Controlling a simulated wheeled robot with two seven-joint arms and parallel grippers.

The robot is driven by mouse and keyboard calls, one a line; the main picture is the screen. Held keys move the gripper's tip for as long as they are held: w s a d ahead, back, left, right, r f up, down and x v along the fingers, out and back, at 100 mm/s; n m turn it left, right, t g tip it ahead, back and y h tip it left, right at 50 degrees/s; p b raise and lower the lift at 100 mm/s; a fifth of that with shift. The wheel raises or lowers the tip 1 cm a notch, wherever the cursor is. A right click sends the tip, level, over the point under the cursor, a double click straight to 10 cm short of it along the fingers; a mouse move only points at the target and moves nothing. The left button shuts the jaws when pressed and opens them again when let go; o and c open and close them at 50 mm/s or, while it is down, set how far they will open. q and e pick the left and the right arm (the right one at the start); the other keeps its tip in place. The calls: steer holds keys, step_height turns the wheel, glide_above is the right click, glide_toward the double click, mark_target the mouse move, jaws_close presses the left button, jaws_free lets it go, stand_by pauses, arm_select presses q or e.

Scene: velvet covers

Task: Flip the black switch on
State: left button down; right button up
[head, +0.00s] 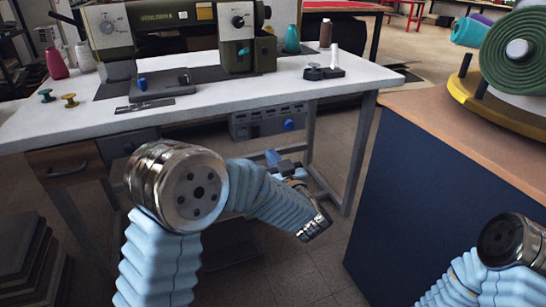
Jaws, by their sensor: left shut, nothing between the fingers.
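I cannot single out the black switch for certain. A black box with a small blue part (165,84) lies on the white sewing table (240,95). A small black block with white parts (323,73) lies further right on it. A grey control box (268,121) with a blue knob hangs under the table's front edge; its small details are too fine to read. My left gripper (273,158) is below that box, in front of the table's legs, partly hidden by my own arm. It is shut and empty, apart from the table. My right gripper is out of view.
A green sewing machine (160,24) and thread spools (325,33) stand on the table. A wooden drawer (67,166) hangs at its left. A dark blue counter (430,190) with a green roll (520,50) stands at right. Floor between table and counter is open.

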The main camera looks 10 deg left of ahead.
mark_target(256, 129)
arm_select(q)
steer(key=x, duration=1)
steer(key=shift+w+a+p, duration=0.2)
steer(key=shift+w+p, duration=0.15)
steer(key=shift+p, duration=0.05)
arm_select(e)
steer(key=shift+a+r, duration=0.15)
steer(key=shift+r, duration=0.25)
